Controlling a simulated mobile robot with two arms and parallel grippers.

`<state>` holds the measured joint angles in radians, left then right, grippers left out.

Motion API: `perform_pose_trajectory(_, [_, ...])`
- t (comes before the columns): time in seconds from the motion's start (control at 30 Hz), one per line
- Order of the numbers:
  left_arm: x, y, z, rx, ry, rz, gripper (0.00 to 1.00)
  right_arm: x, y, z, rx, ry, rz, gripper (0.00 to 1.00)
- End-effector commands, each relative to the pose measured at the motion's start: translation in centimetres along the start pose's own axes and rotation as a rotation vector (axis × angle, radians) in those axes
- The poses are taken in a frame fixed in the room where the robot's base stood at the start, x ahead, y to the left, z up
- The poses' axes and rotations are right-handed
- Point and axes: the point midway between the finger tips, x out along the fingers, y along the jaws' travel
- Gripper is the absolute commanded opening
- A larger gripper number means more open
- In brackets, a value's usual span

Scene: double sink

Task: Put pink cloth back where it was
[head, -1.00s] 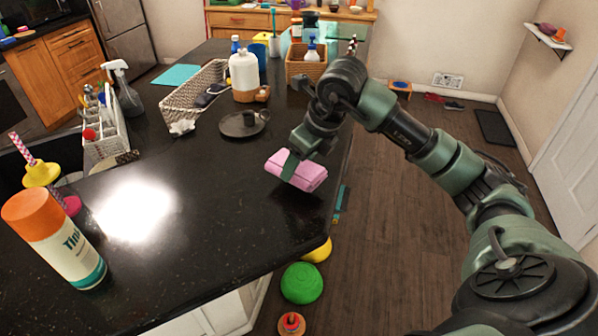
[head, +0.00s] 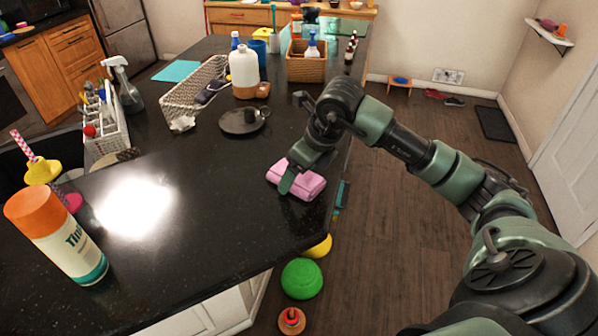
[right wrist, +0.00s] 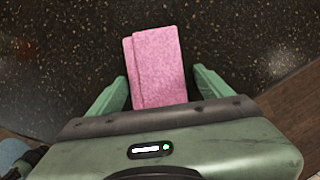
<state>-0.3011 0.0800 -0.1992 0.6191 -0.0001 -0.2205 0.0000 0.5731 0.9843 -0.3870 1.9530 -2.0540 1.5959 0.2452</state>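The folded pink cloth (head: 308,185) lies on the black countertop (head: 190,225) near its right edge. In the right wrist view the cloth (right wrist: 158,70) sits between the two green fingers. My right gripper (right wrist: 161,80) is open around it, with a small gap showing on each side. In the head view the right gripper (head: 293,178) is low over the cloth, and one finger hides part of it. My left gripper is in neither view.
A dark round plate (head: 241,121) lies beyond the cloth, near a wicker basket (head: 185,100) and a white bottle (head: 243,70). An orange-capped can (head: 65,240) stands at front left. The counter left of the cloth is clear; its right edge drops to the floor.

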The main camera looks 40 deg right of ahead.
Motion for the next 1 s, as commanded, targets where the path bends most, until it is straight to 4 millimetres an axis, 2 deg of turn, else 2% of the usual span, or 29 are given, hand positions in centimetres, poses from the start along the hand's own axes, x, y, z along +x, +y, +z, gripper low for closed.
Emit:
perform_pose_trajectory(0.17, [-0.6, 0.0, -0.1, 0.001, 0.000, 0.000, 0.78, -0.6, 0.0, 0.2, 0.000, 0.000, 0.000, 0.80])
perform_pose_trajectory(0.27, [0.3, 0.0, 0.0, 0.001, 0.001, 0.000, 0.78, -1.6, -0.1, 0.2, 0.000, -0.004, -0.003, 0.80])
perform_pose_trajectory(0.5, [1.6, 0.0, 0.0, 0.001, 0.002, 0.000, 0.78, -6.8, -0.1, 0.1, -0.002, -0.006, -0.005, 0.80])
perform_pose_trajectory(0.7, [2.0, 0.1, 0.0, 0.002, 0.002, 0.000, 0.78, -10.5, -0.1, 0.2, 0.000, -0.005, -0.002, 0.80])
perform_pose_trajectory(0.83, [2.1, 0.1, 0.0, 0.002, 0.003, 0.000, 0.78, -11.8, 0.0, 0.1, 0.000, -0.002, -0.001, 0.80])
perform_pose_trajectory(1.0, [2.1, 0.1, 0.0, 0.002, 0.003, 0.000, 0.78, -12.3, 0.0, 0.1, 0.000, 0.000, -0.001, 0.80])
